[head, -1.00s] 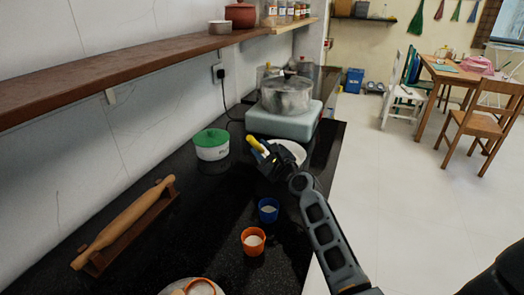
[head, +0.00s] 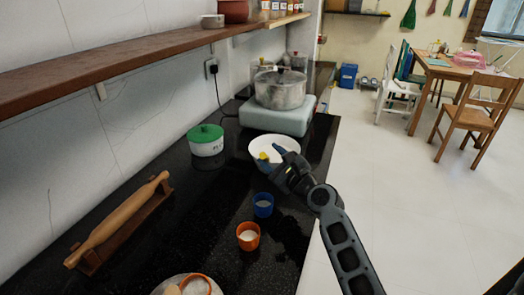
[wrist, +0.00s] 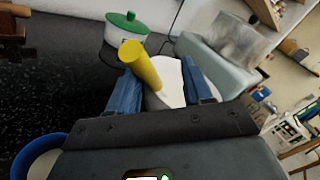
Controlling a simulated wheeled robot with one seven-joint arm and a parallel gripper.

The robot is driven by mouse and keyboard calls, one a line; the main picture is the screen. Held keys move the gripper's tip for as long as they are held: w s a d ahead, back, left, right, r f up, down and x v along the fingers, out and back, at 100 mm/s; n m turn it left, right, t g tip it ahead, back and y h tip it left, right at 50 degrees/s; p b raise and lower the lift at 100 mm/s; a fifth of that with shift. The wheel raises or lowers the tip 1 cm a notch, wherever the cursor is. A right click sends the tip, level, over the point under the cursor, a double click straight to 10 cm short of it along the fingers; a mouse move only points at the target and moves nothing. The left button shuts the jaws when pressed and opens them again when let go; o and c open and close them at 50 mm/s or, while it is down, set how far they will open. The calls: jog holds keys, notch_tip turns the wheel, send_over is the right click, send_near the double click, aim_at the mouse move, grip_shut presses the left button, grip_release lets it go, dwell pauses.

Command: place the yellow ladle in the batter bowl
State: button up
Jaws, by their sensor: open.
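The batter bowl (head: 262,145) is a white round bowl on the dark counter, in front of the stove block. The yellow ladle (wrist: 143,66) shows as a thick yellow handle, tilted, with its lower end at the white bowl (wrist: 172,82) in the wrist view. In the head view only a small yellow end (head: 263,156) shows over the bowl's near edge. My gripper (head: 277,156) is at the bowl's near right side. Its blue fingers stand apart on either side of the handle in the wrist view (wrist: 160,84). The ladle's head is hidden.
A blue cup (head: 263,204) and an orange cup (head: 248,236) stand nearer on the counter. A green-lidded white pot (head: 206,146) is left of the bowl. A metal pot (head: 280,90) sits on the stove block (head: 268,118). A rolling pin (head: 118,220) rests on a left stand.

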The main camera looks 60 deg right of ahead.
jog(key=shift+v, duration=1.8)
